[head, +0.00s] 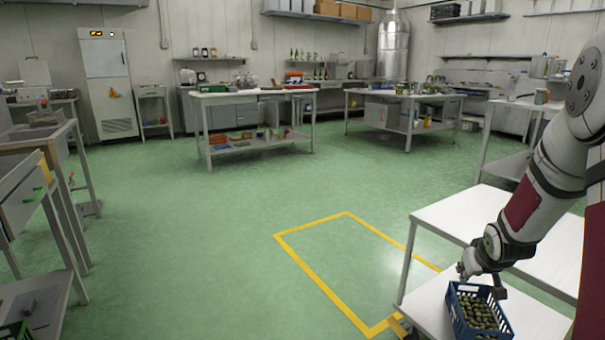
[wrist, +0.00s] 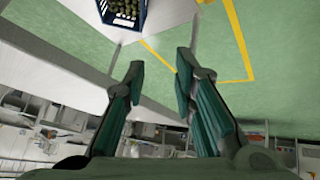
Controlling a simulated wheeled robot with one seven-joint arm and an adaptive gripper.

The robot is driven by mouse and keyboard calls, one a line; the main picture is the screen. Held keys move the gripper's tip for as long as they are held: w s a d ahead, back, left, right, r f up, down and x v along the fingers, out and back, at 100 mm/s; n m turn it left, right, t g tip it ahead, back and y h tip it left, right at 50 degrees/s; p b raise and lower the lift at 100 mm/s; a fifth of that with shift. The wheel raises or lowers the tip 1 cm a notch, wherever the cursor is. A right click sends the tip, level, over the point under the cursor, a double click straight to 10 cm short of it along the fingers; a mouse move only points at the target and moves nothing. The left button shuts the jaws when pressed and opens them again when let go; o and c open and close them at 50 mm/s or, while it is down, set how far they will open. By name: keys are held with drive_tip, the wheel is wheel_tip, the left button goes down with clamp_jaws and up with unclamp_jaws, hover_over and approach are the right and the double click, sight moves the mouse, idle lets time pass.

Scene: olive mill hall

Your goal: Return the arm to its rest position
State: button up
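My arm (head: 525,205) reaches down from the right edge of the head view, bent, over the white bench. My gripper (head: 482,275) shows at its lower end, by the far edge of a blue crate of olives in the picture. In the wrist view, my gripper (wrist: 159,72) has its two green-padded fingers apart with nothing between them. The blue crate (wrist: 124,22) lies beyond the fingertips at the top of that view, apart from them. The head view does not show clearly how high my gripper is above the bench.
The crate stands on the lower surface of the white bench (head: 540,318), with a raised shelf (head: 470,218) behind. A yellow floor outline (head: 310,273) lies left of it. The green floor (head: 190,240) is open. Work tables (head: 255,94) stand farther back; steel stands (head: 40,155) line the left.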

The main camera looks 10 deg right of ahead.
drive_tip(key=s+a+r+g+y, duration=0.1)
drive_tip(key=s+a+r, duration=0.55)
drive_tip(key=a, duration=0.25)
drive_tip(key=s+a+r+g, duration=0.2)
drive_tip(key=s+a+r, duration=0.45)
drive_tip(key=a, duration=0.25)
drive_tip(key=s+a+r+n+g+y, duration=0.1)
drive_tip(key=s+a+r+g, duration=0.1)
drive_tip(key=s+a, duration=0.75)
drive_tip(key=s+a+r+n+g+y, duration=0.15)
drive_tip(key=s+a, duration=0.35)
drive_tip(key=s, duration=1)
wheel_tip(320, 180, up, 36)
drive_tip(key=t+p, duration=0.4)
drive_tip(key=p, duration=3)
drive_tip(key=shift+d, duration=0.25)
drive_tip(key=shift+s, duration=0.1)
